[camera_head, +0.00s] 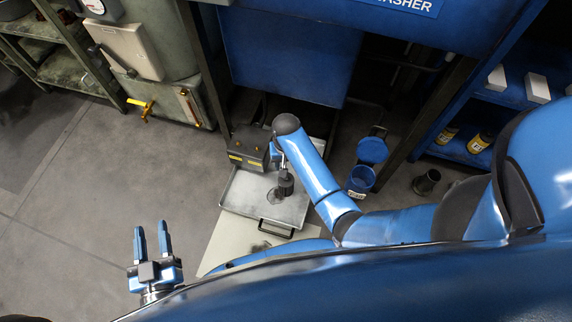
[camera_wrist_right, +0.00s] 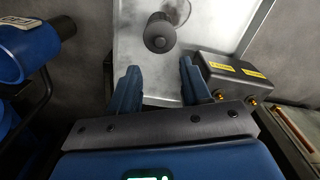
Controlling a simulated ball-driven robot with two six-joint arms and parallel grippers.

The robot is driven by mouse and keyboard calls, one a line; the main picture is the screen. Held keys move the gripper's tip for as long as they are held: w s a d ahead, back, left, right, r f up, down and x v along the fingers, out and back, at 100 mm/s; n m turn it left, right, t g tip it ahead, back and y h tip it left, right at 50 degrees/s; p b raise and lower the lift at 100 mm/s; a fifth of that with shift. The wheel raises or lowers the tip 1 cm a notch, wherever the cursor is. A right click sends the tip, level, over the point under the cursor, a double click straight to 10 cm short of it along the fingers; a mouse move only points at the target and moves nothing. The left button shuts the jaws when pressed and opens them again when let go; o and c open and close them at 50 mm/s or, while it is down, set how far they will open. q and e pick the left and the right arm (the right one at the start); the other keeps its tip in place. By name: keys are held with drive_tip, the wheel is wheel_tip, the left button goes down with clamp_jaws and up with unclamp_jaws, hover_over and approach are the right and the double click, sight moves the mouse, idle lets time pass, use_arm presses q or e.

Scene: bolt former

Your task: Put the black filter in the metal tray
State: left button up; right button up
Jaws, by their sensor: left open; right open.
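The black filter (camera_head: 285,182) stands in the metal tray (camera_head: 240,190), toward its right side. In the right wrist view the filter (camera_wrist_right: 160,32) shows as a dark round end over the tray (camera_wrist_right: 215,32), just beyond my fingertips. My right gripper (camera_wrist_right: 159,70) is open, with its fingers apart and nothing between them. In the head view it is mostly hidden by its own arm, above the filter. My left gripper (camera_head: 151,228) is open and empty over the floor at the lower left, well away from the tray.
A dark box with yellow labels (camera_head: 248,148) sits at the tray's back edge; the box (camera_wrist_right: 238,75) also shows in the right wrist view. A blue bucket (camera_head: 361,181) stands right of the tray. A blue machine (camera_head: 290,55) is behind. The floor at left is clear.

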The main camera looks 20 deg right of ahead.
drive_tip(key=s+d+r+n+t+p, duration=0.1)
drive_tip(key=s+d+r+t, duration=0.25)
drive_tip(key=s+t, duration=0.4)
drive_tip(key=s+d+r+t, duration=0.1)
drive_tip(key=s+r+t, duration=0.2)
drive_tip(key=r, duration=0.4)
drive_tip(key=s+d+r+n+t, duration=0.1)
drive_tip(key=s+r+t, duration=0.3)
drive_tip(key=r, duration=0.3)
drive_tip(key=s+d+r+t, duration=0.2)
drive_tip(key=s+r, duration=0.3)
drive_tip(key=r, duration=0.3)
drive_tip(key=shift+s+t, duration=0.2)
drive_tip(key=shift+t, duration=0.45)
drive_tip(key=shift+d, duration=0.1)
